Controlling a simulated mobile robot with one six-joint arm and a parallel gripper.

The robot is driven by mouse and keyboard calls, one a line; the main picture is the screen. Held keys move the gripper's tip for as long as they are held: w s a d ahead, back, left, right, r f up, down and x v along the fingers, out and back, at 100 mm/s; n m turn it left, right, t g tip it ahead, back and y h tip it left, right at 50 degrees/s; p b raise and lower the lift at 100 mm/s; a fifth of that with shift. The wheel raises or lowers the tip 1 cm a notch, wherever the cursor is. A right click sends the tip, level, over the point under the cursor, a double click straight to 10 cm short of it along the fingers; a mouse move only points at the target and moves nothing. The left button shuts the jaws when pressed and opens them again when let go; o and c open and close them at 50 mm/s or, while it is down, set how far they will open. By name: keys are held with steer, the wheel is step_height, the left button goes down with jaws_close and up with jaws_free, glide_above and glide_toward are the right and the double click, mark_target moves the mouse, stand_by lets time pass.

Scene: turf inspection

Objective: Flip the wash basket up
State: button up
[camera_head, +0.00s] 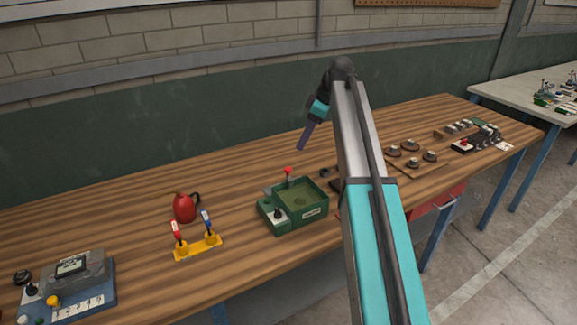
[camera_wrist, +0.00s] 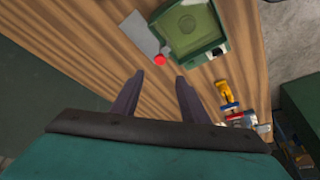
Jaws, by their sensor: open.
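A green box-like unit (camera_head: 312,212) with a front label stands on the wooden bench; it also shows at the top of the wrist view (camera_wrist: 205,45). A red knob (camera_head: 288,170) stands up at its back edge and shows in the wrist view (camera_wrist: 160,60) beside a grey plate (camera_wrist: 138,33). Which part is the wash basket I cannot tell for sure. My gripper (camera_head: 302,148) hangs above and behind the unit, apart from it. In the wrist view its two dark fingers (camera_wrist: 157,85) are spread, with nothing between them.
A red kettle-like can (camera_head: 185,208) and a yellow stand (camera_head: 198,247) with red and blue handles are left of the unit. A grey-blue device (camera_head: 85,275) is at far left. A board with round knobs (camera_head: 415,165) lies right, past my arm. The wall rises behind.

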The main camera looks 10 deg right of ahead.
mark_target(288, 168)
steer(key=shift+p+x, duration=1.6)
steer(key=shift+x, duration=4.95)
steer(key=shift+c, duration=0.5)
steer(key=shift+r, duration=0.1)
jaws_close()
